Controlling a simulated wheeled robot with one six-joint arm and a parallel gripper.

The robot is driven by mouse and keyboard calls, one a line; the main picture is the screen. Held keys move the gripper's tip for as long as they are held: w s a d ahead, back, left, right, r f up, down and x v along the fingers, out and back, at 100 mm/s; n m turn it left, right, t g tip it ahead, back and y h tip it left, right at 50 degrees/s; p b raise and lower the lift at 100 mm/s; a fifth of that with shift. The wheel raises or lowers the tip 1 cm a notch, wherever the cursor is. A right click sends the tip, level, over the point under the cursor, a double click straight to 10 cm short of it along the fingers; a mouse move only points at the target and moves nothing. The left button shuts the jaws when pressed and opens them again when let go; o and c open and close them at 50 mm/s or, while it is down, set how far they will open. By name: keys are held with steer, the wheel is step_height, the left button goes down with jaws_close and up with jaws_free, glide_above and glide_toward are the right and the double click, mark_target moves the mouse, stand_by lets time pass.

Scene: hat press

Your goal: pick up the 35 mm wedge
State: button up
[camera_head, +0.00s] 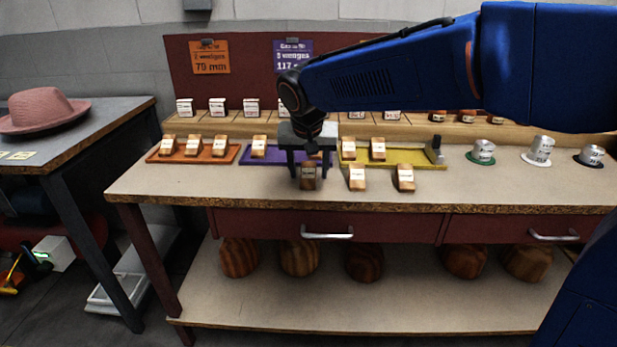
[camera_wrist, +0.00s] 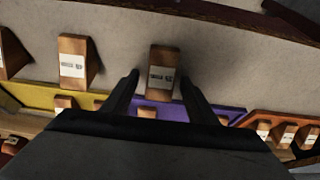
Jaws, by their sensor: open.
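My gripper (camera_head: 308,173) is open above the front of the workbench, its two fingers pointing down. A wooden wedge with a white label (camera_head: 309,182) stands between or just beyond the fingertips. In the wrist view, this wedge (camera_wrist: 162,73) shows between the fingers (camera_wrist: 160,82), with a gap on each side. Two similar wedges stand to its right in the head view, a nearer one (camera_head: 357,178) and a farther one (camera_head: 405,178). The labels are too small to read, so I cannot tell which wedge is 35 mm.
Behind are an orange tray (camera_head: 230,155), a purple tray (camera_head: 245,159) and a yellow tray (camera_head: 432,163) with wedges. A rear ledge holds more labelled blocks. Metal cylinders (camera_head: 483,152) stand at right. The bench front left of my gripper is clear.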

steer(key=c, duration=1.2)
steer(key=shift+o, duration=0.2)
